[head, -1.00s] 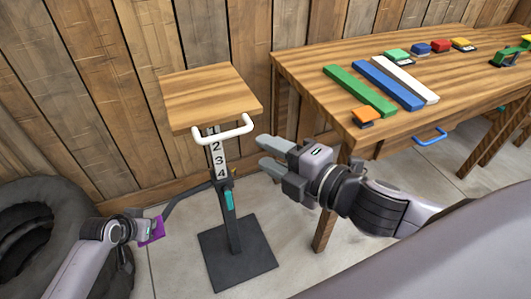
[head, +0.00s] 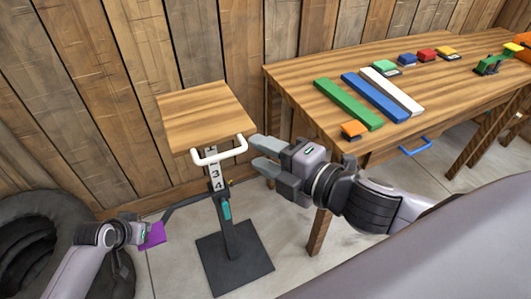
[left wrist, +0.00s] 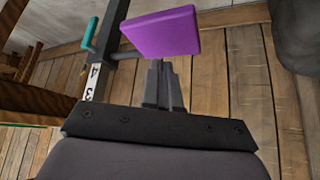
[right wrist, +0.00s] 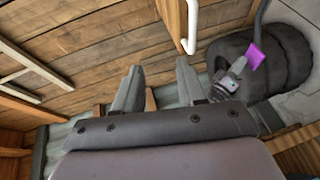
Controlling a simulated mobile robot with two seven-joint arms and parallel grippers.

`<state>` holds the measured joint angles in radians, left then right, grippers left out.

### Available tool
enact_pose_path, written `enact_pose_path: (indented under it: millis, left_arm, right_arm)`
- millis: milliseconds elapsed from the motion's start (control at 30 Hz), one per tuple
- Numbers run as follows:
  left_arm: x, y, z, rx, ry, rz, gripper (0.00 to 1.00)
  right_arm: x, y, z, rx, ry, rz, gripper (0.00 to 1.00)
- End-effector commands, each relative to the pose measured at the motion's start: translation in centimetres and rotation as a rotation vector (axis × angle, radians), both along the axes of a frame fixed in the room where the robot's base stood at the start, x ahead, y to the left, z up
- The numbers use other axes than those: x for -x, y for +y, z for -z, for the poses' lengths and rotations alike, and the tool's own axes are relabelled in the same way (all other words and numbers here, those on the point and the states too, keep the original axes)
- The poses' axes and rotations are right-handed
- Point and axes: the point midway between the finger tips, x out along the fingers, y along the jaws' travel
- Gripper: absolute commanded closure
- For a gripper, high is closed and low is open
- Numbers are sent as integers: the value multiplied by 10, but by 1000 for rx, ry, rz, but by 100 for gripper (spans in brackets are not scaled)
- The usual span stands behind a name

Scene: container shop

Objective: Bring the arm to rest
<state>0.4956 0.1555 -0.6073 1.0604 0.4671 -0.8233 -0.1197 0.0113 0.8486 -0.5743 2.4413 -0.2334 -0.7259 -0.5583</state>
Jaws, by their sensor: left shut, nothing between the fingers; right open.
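My right gripper (head: 262,155) is open and empty, in the air between the height-adjustable stand and the long table. In the right wrist view its fingers (right wrist: 158,82) are spread with nothing between them. My left gripper (head: 139,234) is low at the left, close to the stand's purple pedal (head: 152,236). In the left wrist view its fingers (left wrist: 164,86) are together and empty, just below the purple pedal (left wrist: 162,36) in the picture; I cannot tell whether they touch it. The stand's wooden top (head: 205,112) carries a white handle (head: 220,153).
The stand's dark base plate (head: 236,264) is on the floor. Black tyres (head: 40,235) lie at the left. The long table (head: 300,75) holds green, blue and white bars and small coloured blocks. A blue handle (head: 416,148) is on its front. A plank wall closes the back.

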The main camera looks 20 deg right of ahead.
Motion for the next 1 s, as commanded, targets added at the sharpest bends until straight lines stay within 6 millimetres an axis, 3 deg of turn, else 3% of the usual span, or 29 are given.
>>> enact_pose_path:
  millis: [167,700,867,1000]
  left_arm:
    - [0,0,-14,0,-1,0,100]
    - [3,-1,-11,5,-2,0,100]
    - [27,-7,2,43,-16,-13,100]
    - [64,-11,15,97,-50,-46,100]
  right_arm:
    - [0,0,-14,0,0,0,60]
    - [0,0,-10,-10,8,3,60]
    - [-2,0,10,-112,82,35,60]
    - [-2,-1,44,-284,202,100,60]
